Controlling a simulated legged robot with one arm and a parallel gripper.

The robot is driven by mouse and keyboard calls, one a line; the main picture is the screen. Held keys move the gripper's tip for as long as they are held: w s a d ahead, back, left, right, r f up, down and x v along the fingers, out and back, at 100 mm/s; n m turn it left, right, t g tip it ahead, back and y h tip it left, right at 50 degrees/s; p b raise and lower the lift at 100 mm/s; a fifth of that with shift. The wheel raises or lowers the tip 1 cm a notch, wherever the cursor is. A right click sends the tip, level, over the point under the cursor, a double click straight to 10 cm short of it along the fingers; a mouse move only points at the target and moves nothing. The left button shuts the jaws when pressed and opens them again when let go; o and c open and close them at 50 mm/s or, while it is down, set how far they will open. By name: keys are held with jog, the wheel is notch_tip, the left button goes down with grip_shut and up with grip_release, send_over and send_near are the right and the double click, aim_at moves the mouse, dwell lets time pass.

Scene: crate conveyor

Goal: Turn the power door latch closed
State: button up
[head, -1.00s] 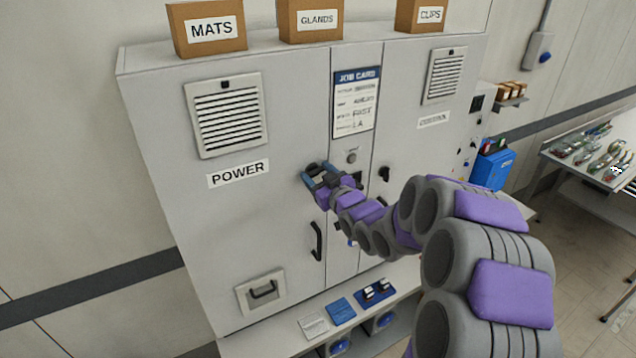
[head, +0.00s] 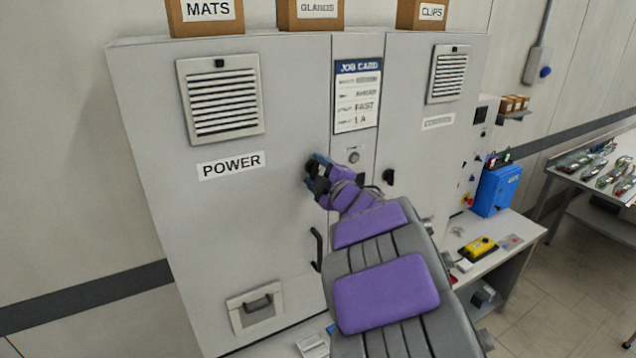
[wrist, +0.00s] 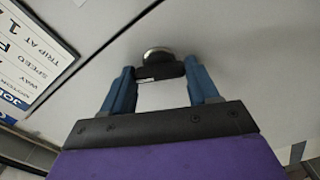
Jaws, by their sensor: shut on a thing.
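The power door (head: 210,240) is the large grey cabinet door with the "POWER" label (head: 231,165), and it looks shut. Its black latch knob (head: 309,166) sits near the door's right edge, partly hidden by my gripper in the head view. My gripper (head: 318,172) is at the latch, with blue fingers. In the wrist view the blue fingers (wrist: 161,88) are on either side of the black latch handle (wrist: 160,70), shut on it. A round metal base (wrist: 158,54) shows behind the handle. The latch's exact angle is hard to tell.
A black door handle (head: 317,248) is below the latch. The job card (head: 357,95) and a round lock (head: 354,157) are on the centre panel. Another black latch (head: 388,177) is on the right door. Boxes stand on top; a bench (head: 500,250) is right.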

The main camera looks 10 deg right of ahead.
jog(key=n+b, duration=0.2)
jog(key=n, duration=0.1)
jog(key=shift+f, duration=0.2)
jog(key=shift+f+n+b, duration=0.1)
jog(key=shift+n+b, duration=0.4)
jog(key=shift+n, duration=0.3)
jog(key=o, duration=1.1)
jog(key=shift+a, duration=0.15)
jog(key=shift+c, duration=0.2)
jog(key=shift+s, duration=0.5)
jog(key=p+v, duration=0.1)
jog(key=v, duration=1.5)
jog(key=shift+s, duration=0.1)
